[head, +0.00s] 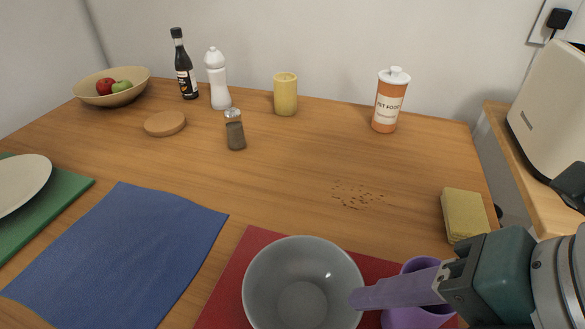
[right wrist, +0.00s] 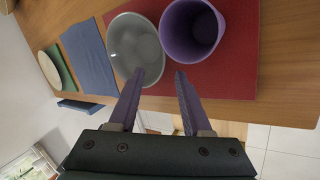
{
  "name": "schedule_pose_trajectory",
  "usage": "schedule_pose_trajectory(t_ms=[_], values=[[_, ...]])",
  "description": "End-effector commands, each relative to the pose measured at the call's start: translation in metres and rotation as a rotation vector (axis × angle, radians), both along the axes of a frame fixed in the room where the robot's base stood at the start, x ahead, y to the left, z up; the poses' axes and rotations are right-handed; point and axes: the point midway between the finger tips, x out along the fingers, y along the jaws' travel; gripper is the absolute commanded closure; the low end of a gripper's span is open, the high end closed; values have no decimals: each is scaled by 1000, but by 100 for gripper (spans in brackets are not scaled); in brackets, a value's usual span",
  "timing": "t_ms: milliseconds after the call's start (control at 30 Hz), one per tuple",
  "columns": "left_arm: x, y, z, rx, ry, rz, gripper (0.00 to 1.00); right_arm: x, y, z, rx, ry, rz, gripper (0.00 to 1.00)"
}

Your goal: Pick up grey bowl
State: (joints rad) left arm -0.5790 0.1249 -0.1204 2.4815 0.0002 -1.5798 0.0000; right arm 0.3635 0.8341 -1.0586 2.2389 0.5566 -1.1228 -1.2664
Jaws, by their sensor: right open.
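The grey bowl (head: 303,290) sits upright on a red placemat (head: 235,280) at the bottom middle of the head view. It also shows in the right wrist view (right wrist: 133,45), and its inside looks empty. My right gripper (head: 362,298) comes in from the right, with a purple finger at the bowl's right rim. In the right wrist view my right gripper (right wrist: 160,74) is open, its left fingertip overlapping the bowl's rim and the right one outside it. I cannot tell whether they touch. My left gripper is not in view.
A purple cup (head: 420,270) stands close right of the bowl, partly hidden behind my finger. A yellow sponge (head: 464,214) lies beyond my gripper. A blue cloth (head: 120,250) lies to the left. Crumbs (head: 357,194) lie mid-table. A pet food jar (head: 388,105) and bottles stand at the back.

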Motion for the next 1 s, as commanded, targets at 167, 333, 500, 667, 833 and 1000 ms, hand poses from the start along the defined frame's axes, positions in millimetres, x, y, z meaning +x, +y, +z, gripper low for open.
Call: schedule_pose_trajectory(t_ms=[167, 333, 500, 667, 833, 1000], values=[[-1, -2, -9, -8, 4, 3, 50, 7, 9, -20, 1, 1, -3, 51], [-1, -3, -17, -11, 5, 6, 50, 12, 15, -39, 3, 2, -2, 51], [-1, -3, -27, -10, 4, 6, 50, 19, 24, -62, 2, 1, -3, 51], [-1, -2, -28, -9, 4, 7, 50, 22, 28, -68, 1, 0, -1, 51], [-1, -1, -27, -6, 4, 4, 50, 22, 27, -68, 1, -1, -1, 51], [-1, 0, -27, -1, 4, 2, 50, 22, 27, -68, 1, -1, -1, 70]])
